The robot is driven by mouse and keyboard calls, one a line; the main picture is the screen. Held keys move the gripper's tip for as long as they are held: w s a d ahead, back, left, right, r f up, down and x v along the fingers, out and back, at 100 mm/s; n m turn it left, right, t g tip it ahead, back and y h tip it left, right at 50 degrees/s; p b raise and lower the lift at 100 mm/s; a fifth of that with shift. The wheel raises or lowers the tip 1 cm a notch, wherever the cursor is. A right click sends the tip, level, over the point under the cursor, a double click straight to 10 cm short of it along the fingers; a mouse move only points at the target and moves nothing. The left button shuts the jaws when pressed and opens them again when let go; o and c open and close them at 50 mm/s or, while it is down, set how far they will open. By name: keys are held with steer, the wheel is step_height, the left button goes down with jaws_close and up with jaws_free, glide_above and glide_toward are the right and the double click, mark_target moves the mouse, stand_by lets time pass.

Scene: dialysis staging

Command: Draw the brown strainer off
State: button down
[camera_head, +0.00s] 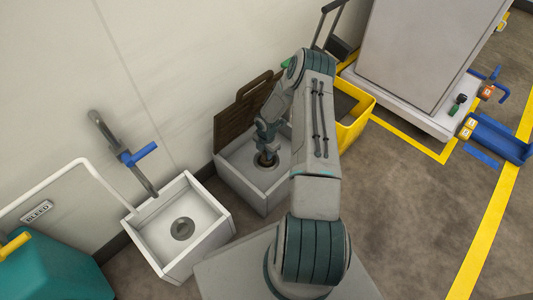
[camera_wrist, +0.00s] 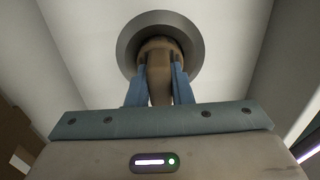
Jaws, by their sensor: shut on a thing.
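The brown strainer (camera_wrist: 158,72) is between the two blue fingers of my gripper (camera_wrist: 160,88) in the wrist view. My gripper is shut on it. Its far end is at the middle of a grey drain ring (camera_wrist: 129,42) in a white basin. I cannot tell how much of the strainer is inside the ring. In the head view my gripper (camera_head: 266,153) points down into the right basin (camera_head: 254,196), just over the drain. The strainer is mostly hidden there by the gripper.
A brown slatted panel (camera_head: 237,112) stands behind the right basin. A second white basin (camera_head: 160,255) with an open drain is to the left, below a blue-handled lever (camera_head: 140,155). A yellow bin (camera_head: 354,130) stands close on the right.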

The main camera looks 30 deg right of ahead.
steer(key=shift+r+p, duration=1.75)
steer(key=shift+r, duration=1.15)
